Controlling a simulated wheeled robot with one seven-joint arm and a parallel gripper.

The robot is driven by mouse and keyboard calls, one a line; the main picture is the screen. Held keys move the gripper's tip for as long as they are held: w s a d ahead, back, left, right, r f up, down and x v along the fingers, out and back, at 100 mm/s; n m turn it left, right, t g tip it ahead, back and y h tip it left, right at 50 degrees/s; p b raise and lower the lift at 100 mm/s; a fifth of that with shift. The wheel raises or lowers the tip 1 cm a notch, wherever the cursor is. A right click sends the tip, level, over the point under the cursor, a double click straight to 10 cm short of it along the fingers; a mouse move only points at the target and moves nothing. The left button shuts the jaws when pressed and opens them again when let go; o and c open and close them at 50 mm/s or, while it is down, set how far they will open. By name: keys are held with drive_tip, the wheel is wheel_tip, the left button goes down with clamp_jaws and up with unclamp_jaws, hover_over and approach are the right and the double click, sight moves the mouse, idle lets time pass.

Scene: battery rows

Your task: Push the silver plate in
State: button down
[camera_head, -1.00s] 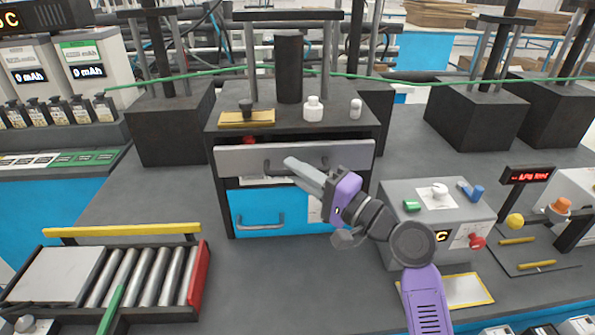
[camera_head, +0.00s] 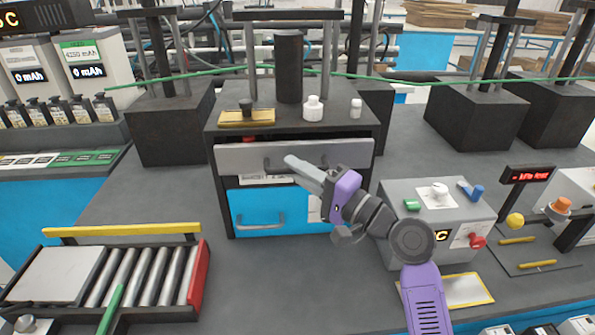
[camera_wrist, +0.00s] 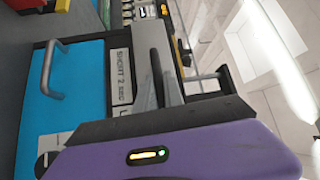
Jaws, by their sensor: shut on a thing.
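The silver plate (camera_head: 345,153) is the wide grey front of the upper drawer in the dark press stand, with a dark bar handle across it. A narrow dark gap shows above the plate, with a bit of red inside. My gripper (camera_head: 290,163) is at the middle of the plate, shut on its handle; the fingers hide part of the handle. In the wrist view the picture is turned, and the silver plate (camera_wrist: 152,40) lies beyond my fingers (camera_wrist: 168,75). A label reading "SHORT 2 SEC" (camera_wrist: 121,75) shows beside it.
A blue drawer (camera_head: 255,205) with a handle is directly below. A white bottle (camera_head: 313,109) and a yellow tray (camera_head: 246,119) stand on top of the stand. A roller conveyor (camera_head: 140,275) stands at left.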

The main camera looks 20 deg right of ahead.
drive_tip(key=w, duration=0.2)
drive_tip(key=w+d+b, duration=0.1)
drive_tip(key=shift+w+d, duration=0.2)
drive_tip(key=shift+w, duration=0.2)
drive_tip(key=c, duration=1.5)
unclamp_jaws()
drive_tip(key=shift+f, duration=0.1)
drive_tip(key=shift+o, duration=0.2)
drive_tip(key=r+b+v, duration=0.1)
drive_tip(key=v, duration=0.6)
drive_tip(key=shift+s+f+b, duration=0.3)
drive_tip(key=shift+s+f, duration=0.05)
drive_tip(key=shift+f, duration=0.1)
drive_tip(key=shift+d, duration=0.15)
